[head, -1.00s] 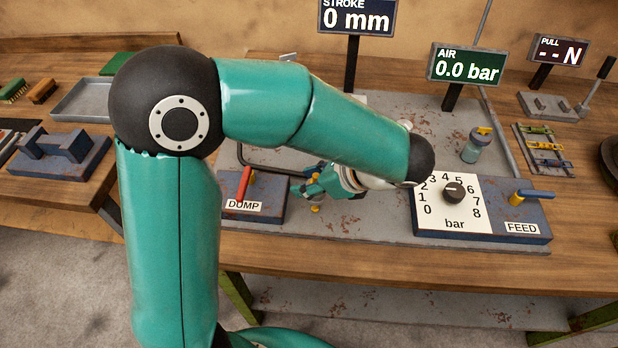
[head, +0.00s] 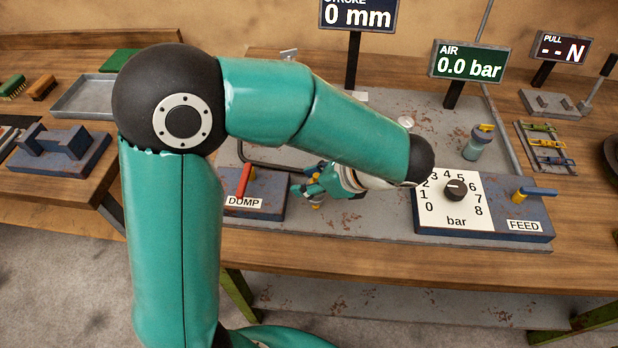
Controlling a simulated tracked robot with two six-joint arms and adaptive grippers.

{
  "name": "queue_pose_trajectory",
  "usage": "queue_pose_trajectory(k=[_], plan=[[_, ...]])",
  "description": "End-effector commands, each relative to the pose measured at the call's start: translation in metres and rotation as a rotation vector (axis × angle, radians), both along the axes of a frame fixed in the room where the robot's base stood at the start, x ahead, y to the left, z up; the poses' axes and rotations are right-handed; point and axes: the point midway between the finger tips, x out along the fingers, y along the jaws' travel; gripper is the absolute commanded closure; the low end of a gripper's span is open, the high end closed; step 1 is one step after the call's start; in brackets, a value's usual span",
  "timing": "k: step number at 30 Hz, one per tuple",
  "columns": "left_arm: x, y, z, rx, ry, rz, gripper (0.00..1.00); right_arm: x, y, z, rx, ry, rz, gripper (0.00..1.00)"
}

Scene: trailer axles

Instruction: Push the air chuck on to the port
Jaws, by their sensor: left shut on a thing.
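My left gripper (head: 309,187) reaches in from the left over the grey bench plate, just right of the DUMP block. It is shut on a small part with a brass-yellow end (head: 316,206), which I take to be the air chuck. Most of that part is hidden by the fingers. The port cannot be made out; my left arm covers much of the area behind the gripper. My right gripper is not in view.
The DUMP block (head: 243,205) with its red lever stands left of the gripper. The dial block (head: 430,222) with the FEED lever (head: 535,191) stands to the right. The AIR display (head: 470,62) reads 0.0 bar. A small bottle (head: 478,144) stands behind.

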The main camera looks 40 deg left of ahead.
Motion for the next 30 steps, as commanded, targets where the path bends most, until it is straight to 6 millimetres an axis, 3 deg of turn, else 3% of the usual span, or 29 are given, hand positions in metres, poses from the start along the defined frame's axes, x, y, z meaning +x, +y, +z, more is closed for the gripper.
queue_pose_trajectory(k=[23,24,28,30], plan=[[0.0,0.0,-0.015,0.001,-0.001,0.001,1.0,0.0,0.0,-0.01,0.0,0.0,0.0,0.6],[0.0,0.0,-0.015,0.001,-0.001,0.001,0.56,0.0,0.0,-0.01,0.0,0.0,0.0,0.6],[0.0,0.0,-0.015,0.001,-0.001,0.001,0.34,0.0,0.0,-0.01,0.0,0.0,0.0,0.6],[0.0,0.0,-0.015,0.0,-0.001,0.001,0.31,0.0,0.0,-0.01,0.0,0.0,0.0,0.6]])
